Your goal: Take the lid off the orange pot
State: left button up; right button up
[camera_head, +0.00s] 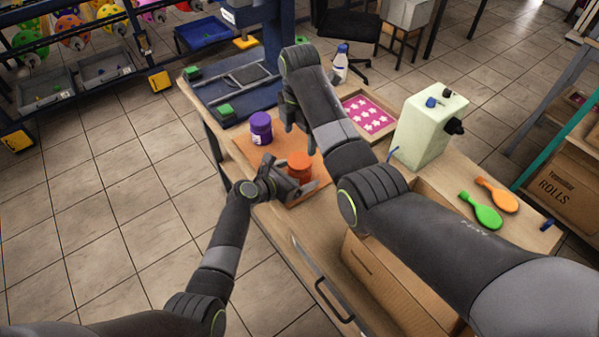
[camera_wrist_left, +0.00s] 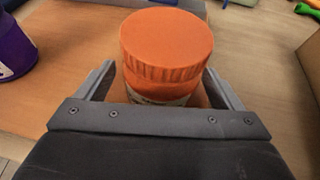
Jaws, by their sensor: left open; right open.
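The orange pot (camera_head: 300,172) stands upright on an orange-brown mat (camera_head: 243,143) near the table's front left edge. Its orange ribbed lid (camera_wrist_left: 167,42) is on it in the left wrist view, with a pale label band showing lower down. My left gripper (camera_head: 295,183) is open, its fingers on either side of the pot; I cannot tell whether they touch it. In the left wrist view the left gripper (camera_wrist_left: 165,88) reaches around the pot below the lid. My right gripper (camera_head: 297,125) is open, pointing down behind the pot, with nothing seen in it.
A purple pot (camera_head: 261,128) stands on the mat to the left. A tray of pink sheets with white stars (camera_head: 369,116), a white bottle (camera_head: 340,64) and a pale green machine (camera_head: 427,127) stand behind.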

pick_arm(q)
jog(key=shift+w+d+f, duration=0.1)
jog(key=shift+w+d, duration=0.05)
jog(key=shift+d, duration=0.05)
